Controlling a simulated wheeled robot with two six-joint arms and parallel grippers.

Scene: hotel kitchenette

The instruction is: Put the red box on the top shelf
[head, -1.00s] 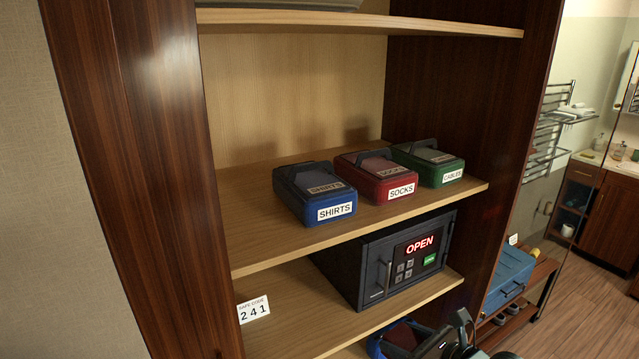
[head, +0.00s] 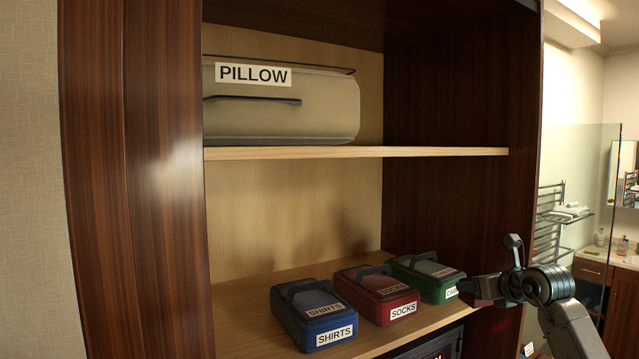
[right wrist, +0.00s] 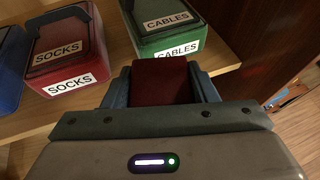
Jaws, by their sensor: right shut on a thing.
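My right gripper (head: 490,288) is in front of the middle shelf, at its right end, near the green box. In the right wrist view its fingers (right wrist: 162,82) are shut on a small dark red box (right wrist: 160,78). That box also shows as a dark reddish block in the head view (head: 484,289), partly hidden by the gripper. My left gripper is not in view.
A blue SHIRTS box (head: 313,317), a red SOCKS box (head: 378,296) and a green CABLES box (head: 428,278) stand on the middle shelf (head: 240,300). The right part of the top shelf is clear. Dark wooden side walls (head: 455,90) bound the cabinet.

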